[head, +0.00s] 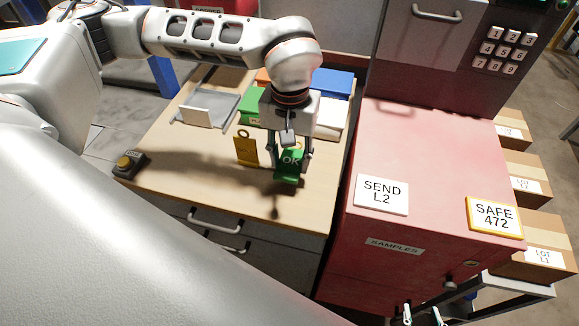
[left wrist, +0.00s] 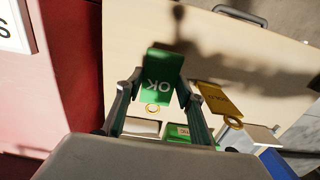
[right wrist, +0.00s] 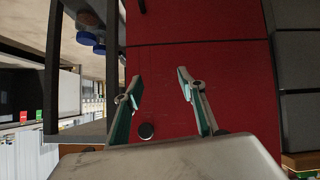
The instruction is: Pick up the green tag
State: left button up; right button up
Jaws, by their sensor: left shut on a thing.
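The green tag (head: 291,167) marked OK is between the fingers of my left gripper (head: 290,160), over the wooden table. In the left wrist view the green tag (left wrist: 163,68) spans the gap between the two fingertips, and my left gripper is shut on it. Its ring shows at the end nearer the palm. A yellow tag (head: 246,150) is beside it to the left in the head view, apart from it. My right gripper (head: 423,314) is at the bottom edge, and in the right wrist view (right wrist: 160,78) it is open and empty before the red cabinet.
Green (head: 250,113) and blue (head: 333,83) bins and a grey tray (head: 215,105) with a white panel stand at the table's back. The red cabinet (head: 440,150) adjoins on the right, with SEND L2 and SAFE 472 cards on top.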

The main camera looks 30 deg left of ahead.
aim_at(290, 165)
pick_arm(q)
notch_tip(290, 165, up, 15)
jog(key=p, duration=0.1)
jog(key=shift+r, duration=0.15)
dwell(0.5)
